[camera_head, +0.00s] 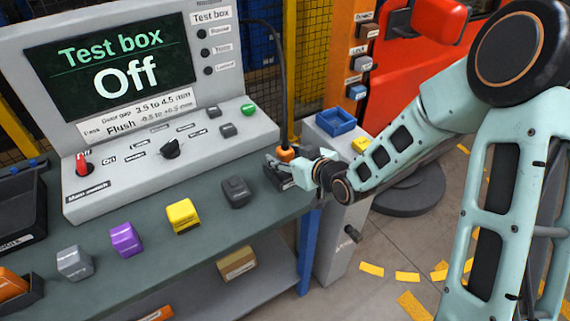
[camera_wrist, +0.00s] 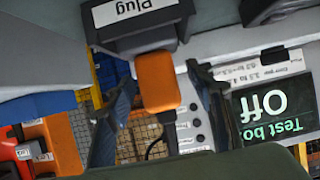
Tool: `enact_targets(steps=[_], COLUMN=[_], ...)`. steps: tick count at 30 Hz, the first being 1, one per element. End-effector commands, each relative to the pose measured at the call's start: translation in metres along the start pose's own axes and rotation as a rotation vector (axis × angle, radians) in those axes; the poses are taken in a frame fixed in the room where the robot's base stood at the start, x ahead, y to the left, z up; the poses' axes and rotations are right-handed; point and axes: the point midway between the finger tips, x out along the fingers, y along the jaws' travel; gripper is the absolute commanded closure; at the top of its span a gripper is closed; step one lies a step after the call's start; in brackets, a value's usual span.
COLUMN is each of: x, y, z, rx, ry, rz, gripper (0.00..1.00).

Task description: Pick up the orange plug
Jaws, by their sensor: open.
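The orange plug (camera_wrist: 157,82) is in the middle of the wrist view, beside a dark holder (camera_wrist: 145,40) labelled "Plug". A dark cable runs from it. In the head view the plug (camera_head: 287,153) is small at the right end of the bench, with the cable rising behind it. My gripper (camera_head: 279,167) is at the plug and partly covers the holder. In the wrist view the fingers of my gripper (camera_wrist: 161,80) are open, one on each side of the plug, with visible gaps. I cannot tell how deep the plug is between them.
Grey, purple (camera_head: 125,239) and yellow (camera_head: 183,215) blocks and a dark block (camera_head: 236,191) stand along the bench. A blue tray (camera_head: 336,122) sits on a grey cabinet to the right.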

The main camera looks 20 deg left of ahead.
Motion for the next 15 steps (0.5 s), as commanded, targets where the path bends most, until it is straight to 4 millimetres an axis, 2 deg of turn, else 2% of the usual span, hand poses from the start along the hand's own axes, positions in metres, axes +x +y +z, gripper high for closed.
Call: enact_targets(steps=[5, 15], x=[-0.0002, -0.0004], y=[0.0003, 0.0002], z=[-0.0001, -0.0002], rx=[0.000, 0.000], ry=[0.000, 0.000], rz=[0.000, 0.000], gripper=[0.52, 0.89])
